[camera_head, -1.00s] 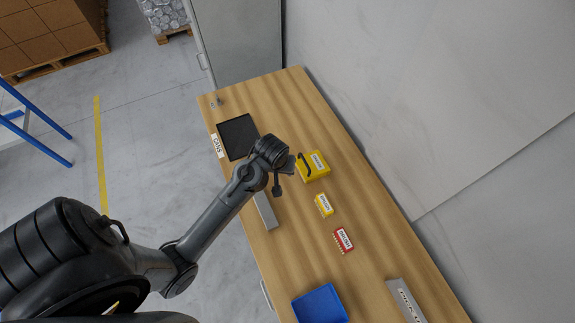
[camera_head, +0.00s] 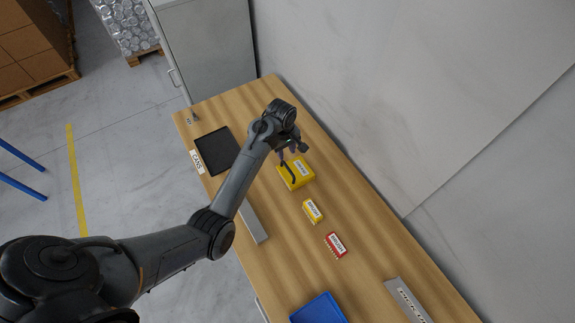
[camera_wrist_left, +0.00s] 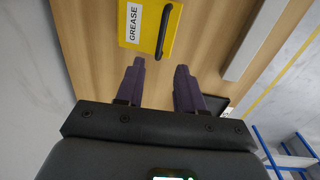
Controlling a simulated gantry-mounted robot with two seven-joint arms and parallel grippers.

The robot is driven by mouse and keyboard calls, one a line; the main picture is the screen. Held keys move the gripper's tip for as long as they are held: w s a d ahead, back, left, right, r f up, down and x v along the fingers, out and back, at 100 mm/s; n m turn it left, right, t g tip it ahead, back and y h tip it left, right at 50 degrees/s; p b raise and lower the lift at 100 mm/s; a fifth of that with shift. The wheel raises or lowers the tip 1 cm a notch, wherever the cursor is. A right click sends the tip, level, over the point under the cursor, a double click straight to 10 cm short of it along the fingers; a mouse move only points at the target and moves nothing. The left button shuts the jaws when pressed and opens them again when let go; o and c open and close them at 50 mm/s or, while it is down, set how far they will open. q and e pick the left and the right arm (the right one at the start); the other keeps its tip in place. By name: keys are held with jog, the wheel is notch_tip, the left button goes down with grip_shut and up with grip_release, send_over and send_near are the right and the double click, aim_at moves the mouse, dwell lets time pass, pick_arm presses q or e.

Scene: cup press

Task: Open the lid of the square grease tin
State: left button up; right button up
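The square grease tin (camera_head: 293,178) is a yellow box with a white label and a black handle-like bar (camera_head: 289,180) on its left side. It stands on the wooden table and looks shut. In the left wrist view the tin (camera_wrist_left: 130,40) shows its "GREASE" label and the black bar (camera_wrist_left: 163,32). My left gripper (camera_head: 288,150) is at the tin's far end in the head view. In the wrist view its two dark purple fingers (camera_wrist_left: 160,65) are apart with nothing between them, pointing at the tin and its bar. My right gripper is not in view.
A smaller yellow box (camera_head: 313,211) and a red box (camera_head: 335,245) stand nearer on the table (camera_head: 370,250). A black tray (camera_head: 216,150) is at the far left, a grey bar (camera_head: 252,222) at the left edge, a blue tray (camera_head: 318,308) in front.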

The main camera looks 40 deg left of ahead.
aim_at(288, 168)
pick_arm(q)
jog(key=f, duration=1)
jog(key=shift+w+d, duration=0.1)
jog(key=shift+w, duration=0.15)
grip_shut()
dwell(1.1)
